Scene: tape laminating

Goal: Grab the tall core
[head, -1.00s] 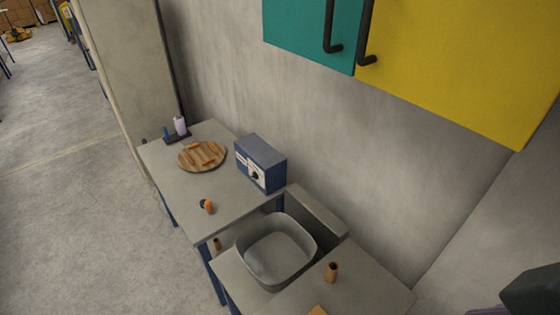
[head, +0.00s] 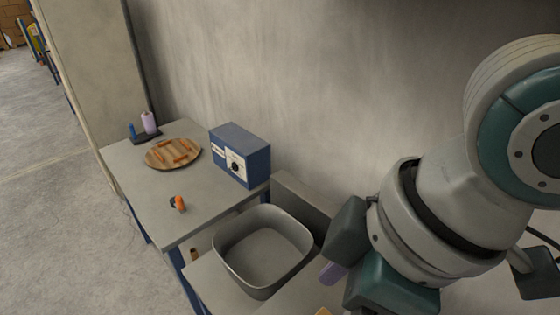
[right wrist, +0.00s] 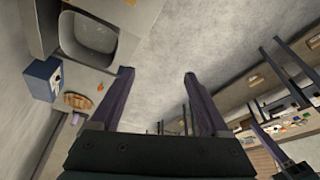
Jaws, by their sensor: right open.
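The upright brown core that stood on the front table a second ago does not show now; my right arm covers that area in the head view. A small brown cylinder (head: 194,254) shows low beside the grey bin; I cannot tell if it is a core. My right gripper (head: 332,272) is over the front table, just right of the bin, with one purple finger visible. In the right wrist view the right gripper (right wrist: 158,75) has its two fingers wide apart with nothing between them. My left gripper is not in view.
A grey bin (head: 231,262) sits between the tables. The far table (head: 150,205) holds a blue box machine (head: 240,155), a round wooden board (head: 158,161) with orange pieces, a small orange item (head: 180,203) and a stand with a lilac cylinder (head: 149,122). A wall rises behind.

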